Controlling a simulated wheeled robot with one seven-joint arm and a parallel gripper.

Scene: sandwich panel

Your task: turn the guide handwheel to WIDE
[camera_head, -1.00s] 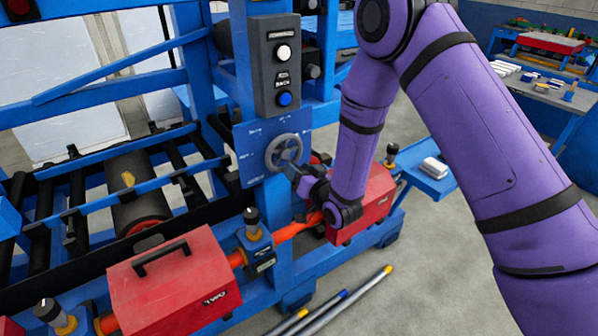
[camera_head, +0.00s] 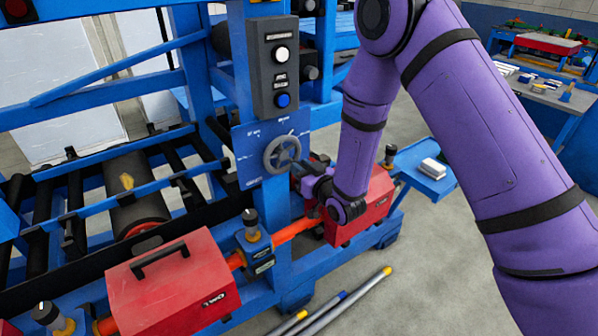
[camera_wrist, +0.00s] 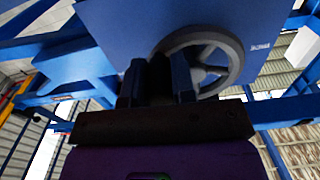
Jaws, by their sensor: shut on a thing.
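The grey guide handwheel (camera_head: 282,153) is mounted on a blue plate (camera_head: 247,166) on the machine's upright. The plate's white markings are too small to read. My gripper (camera_head: 300,168) is at the wheel's lower right edge. In the wrist view the handwheel (camera_wrist: 233,55) stands just beyond my gripper (camera_wrist: 158,80). My two fingers are closed on a dark upright piece between them, which looks like the wheel's handle. The exact contact is in shadow.
A control box (camera_head: 277,70) with white and blue buttons is above the wheel. Red housings stand below, one at left (camera_head: 172,285) and one behind my wrist (camera_head: 372,205). A blue side shelf (camera_head: 425,182) holds a white item. Rods (camera_head: 345,300) lie on the floor.

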